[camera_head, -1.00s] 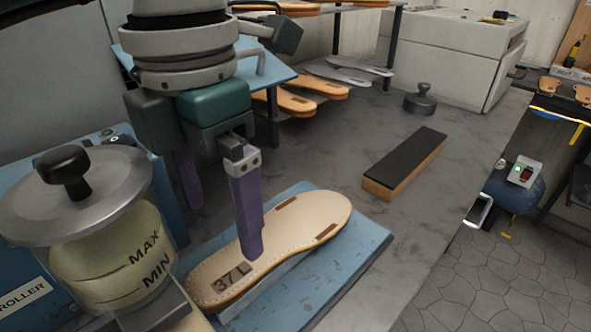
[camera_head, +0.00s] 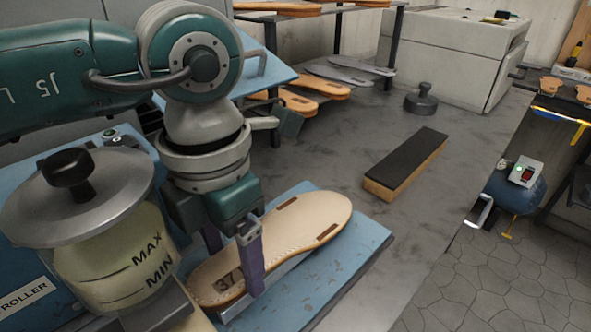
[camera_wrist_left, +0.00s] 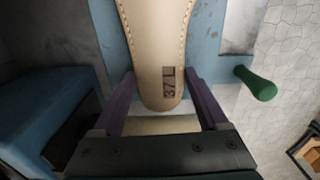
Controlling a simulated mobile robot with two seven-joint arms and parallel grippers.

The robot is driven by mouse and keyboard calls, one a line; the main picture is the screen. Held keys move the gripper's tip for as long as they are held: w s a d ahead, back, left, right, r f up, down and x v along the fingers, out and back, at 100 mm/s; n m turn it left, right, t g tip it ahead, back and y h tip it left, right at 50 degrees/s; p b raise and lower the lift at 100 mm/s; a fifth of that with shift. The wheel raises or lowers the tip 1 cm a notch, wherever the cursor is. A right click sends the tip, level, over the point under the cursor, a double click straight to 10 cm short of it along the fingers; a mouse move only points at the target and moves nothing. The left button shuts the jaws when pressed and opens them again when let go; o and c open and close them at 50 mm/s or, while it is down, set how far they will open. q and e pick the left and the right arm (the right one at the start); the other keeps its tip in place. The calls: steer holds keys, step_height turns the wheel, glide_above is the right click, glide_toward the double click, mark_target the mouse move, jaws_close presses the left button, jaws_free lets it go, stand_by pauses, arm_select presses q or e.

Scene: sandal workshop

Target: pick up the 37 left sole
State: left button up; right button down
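The 37 left sole (camera_head: 290,225) is tan with a stitched edge and lies on a blue board (camera_head: 345,265). In the head view its label is partly hidden by a finger; in the left wrist view the sole (camera_wrist_left: 158,35) shows "37 L" near its heel. My left gripper (camera_head: 238,268) is at the heel end with its purple fingers pointing down. My right gripper is in neither view.
A glue pot (camera_head: 105,230) marked MAX and MIN stands close left of the arm. A black-topped block (camera_head: 405,163) and a dark knobbed weight (camera_head: 420,100) lie beyond on the grey bench. A green handle (camera_wrist_left: 257,83) shows beside the board. Racks with other soles (camera_head: 300,103) stand behind.

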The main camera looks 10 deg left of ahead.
arm_select(q)
steer(key=c, duration=0.9)
steer(key=shift+c, duration=0.2)
steer(key=shift+d+r, duration=0.1)
